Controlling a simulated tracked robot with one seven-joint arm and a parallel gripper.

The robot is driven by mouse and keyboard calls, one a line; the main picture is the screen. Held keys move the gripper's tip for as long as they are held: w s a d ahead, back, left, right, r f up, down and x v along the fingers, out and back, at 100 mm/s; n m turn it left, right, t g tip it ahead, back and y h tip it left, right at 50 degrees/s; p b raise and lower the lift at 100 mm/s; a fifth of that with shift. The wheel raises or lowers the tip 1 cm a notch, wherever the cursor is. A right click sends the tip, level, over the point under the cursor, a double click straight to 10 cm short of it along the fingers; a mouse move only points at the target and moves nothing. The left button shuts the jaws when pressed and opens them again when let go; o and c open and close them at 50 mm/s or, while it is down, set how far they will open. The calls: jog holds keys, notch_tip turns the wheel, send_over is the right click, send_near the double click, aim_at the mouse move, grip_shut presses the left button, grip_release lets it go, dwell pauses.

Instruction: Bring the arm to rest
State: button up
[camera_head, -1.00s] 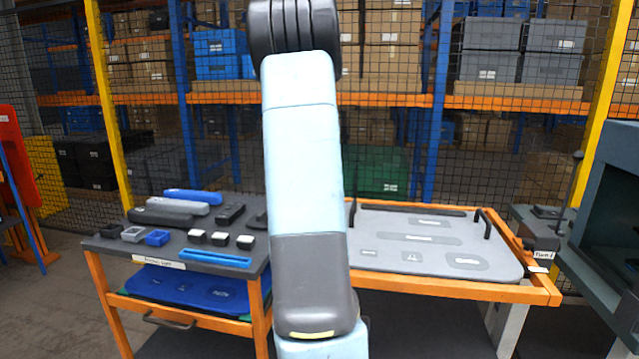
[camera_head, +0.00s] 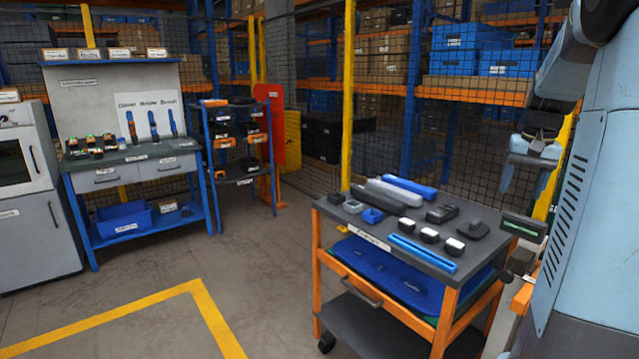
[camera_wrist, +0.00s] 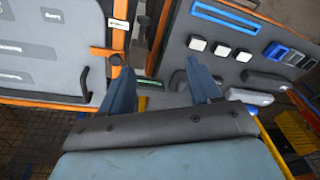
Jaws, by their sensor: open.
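My gripper (camera_head: 527,182) hangs at the right of the head view, fingers pointing down, beside my light-blue arm. It is a little right of and above the orange parts cart (camera_head: 393,243). In the wrist view my gripper (camera_wrist: 160,78) shows two blue-grey fingers spread apart with nothing between them. They appear over the gap between the grey-topped orange table (camera_wrist: 40,98) and the cart's dark top (camera_wrist: 232,72). I cannot tell how high the fingers are above these surfaces.
The cart carries blue and grey covers (camera_head: 395,190), small blocks and a blue bar (camera_head: 423,253). A workbench (camera_head: 140,158) and a narrow rack (camera_head: 240,145) stand at the back left. Mesh fencing and shelving run behind. The floor left of the cart is clear.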

jog(key=s+a+n+t, duration=0.1)
jog(key=s+a+n, duration=0.1)
jog(key=s+a, duration=0.4)
jog(key=s+a+n+t, duration=0.1)
jog(key=s+a, duration=0.5)
jog(key=a, duration=0.6)
jog(key=s+a+f+n+t, duration=0.1)
jog(key=s+a+n+t, duration=0.1)
jog(key=s+a, duration=0.5)
jog(key=a+n, duration=0.1)
jog(key=a, duration=0.1)
jog(key=shift+a, duration=0.3)
